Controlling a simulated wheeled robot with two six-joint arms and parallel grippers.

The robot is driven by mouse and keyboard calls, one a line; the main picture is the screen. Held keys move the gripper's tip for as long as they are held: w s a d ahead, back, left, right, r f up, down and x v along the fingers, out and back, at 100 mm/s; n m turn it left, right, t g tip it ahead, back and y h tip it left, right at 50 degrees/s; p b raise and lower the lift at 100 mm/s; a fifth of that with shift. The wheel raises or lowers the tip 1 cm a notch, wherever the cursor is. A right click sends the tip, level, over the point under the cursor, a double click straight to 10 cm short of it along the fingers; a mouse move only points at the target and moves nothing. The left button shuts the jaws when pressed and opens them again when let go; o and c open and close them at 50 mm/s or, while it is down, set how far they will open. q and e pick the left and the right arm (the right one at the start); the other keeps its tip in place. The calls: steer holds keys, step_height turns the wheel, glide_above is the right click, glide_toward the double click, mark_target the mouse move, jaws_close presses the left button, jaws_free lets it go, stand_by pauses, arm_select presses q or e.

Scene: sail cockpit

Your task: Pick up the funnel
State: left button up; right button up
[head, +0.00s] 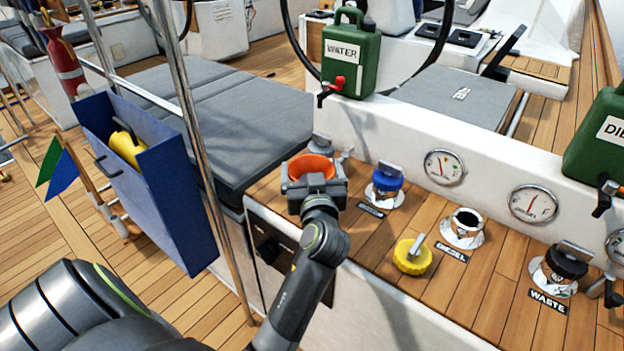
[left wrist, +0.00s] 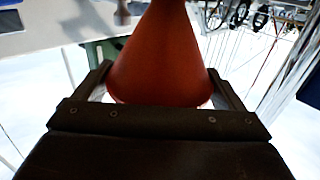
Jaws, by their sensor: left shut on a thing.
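The orange-red funnel (head: 311,166) is in my left gripper (head: 318,185) at the left end of the wooden deck ledge. In the left wrist view the funnel's cone (left wrist: 160,60) fills the space between the two fingers of the left gripper (left wrist: 158,88), which touch it on both sides. In the head view the gripper body hides the funnel's lower part, so I cannot tell whether it touches the ledge. My right gripper is not in view.
A blue-capped filler (head: 387,184) stands just right of the funnel. An open diesel filler (head: 464,226), a loose yellow cap (head: 412,257) and a waste filler (head: 560,266) are farther right. A green water can (head: 350,62) stands behind. A metal pole (head: 200,140) and blue box (head: 150,190) are left.

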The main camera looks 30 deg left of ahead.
arm_select(q)
steer(key=shift+f, duration=0.2)
steer(key=shift+c, duration=1)
steer(key=shift+r, duration=0.1)
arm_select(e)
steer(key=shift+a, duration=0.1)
arm_select(q)
steer(key=shift+a+r, duration=0.1)
steer(key=shift+r, duration=0.2)
step_height(320, 180, up, 5)
steer(key=shift+w+f+p, duration=0.1)
steer(key=shift+f+p, duration=0.05)
steer(key=shift+p, duration=0.5)
step_height(320, 180, up, 8)
steer(key=p, duration=0.4)
steer(key=shift+f, duration=0.15)
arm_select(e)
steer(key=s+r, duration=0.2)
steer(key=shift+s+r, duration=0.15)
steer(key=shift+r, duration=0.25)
arm_select(q)
steer(key=shift+f, duration=0.1)
